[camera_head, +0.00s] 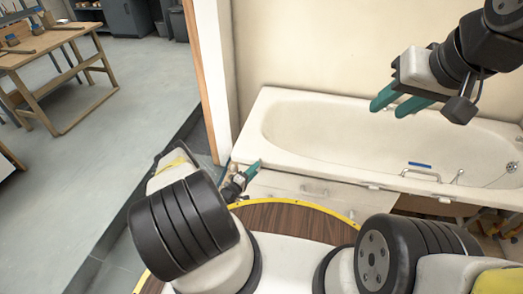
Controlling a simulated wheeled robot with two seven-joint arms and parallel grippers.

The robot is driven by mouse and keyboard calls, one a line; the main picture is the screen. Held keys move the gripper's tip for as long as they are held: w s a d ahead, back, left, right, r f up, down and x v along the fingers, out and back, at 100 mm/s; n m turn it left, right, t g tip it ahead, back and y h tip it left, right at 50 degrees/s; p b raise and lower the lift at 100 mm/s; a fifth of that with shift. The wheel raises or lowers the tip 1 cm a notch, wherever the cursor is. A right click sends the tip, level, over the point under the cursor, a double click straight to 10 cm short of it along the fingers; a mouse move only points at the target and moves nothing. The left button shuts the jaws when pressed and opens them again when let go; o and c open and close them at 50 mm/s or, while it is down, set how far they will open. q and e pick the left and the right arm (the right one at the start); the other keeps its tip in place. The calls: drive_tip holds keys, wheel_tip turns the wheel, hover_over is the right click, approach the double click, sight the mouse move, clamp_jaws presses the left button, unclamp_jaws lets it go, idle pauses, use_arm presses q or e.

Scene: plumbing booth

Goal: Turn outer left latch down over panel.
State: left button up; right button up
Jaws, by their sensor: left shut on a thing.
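The white bathtub panel (292,190) stands below the tub's front rim, with a handle on its face. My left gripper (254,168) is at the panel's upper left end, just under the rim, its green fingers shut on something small. This is where the outer left latch sits; the latch itself is hidden by the fingers, so its angle cannot be told. A small latch (373,187) shows under the rim near the panel's right end. My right gripper (391,105) is held above the tub, with its green fingers apart and empty.
The white bathtub (330,128) fills the alcove, with a blue-marked grab handle (420,170) at its near side. Right of the panel the space under the tub is open. A wall edge (213,80) stands left of the tub. A wooden workbench (45,48) is far left.

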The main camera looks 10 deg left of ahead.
use_arm(q)
drive_tip(key=shift+n, duration=0.3)
drive_tip(key=o, duration=1.4)
drive_tip(key=shift+c, duration=0.2)
drive_tip(key=v, duration=0.7)
drive_tip(key=shift+s+a, duration=0.25)
drive_tip(key=shift+s, duration=0.1)
drive_tip(key=shift+f, duration=0.1)
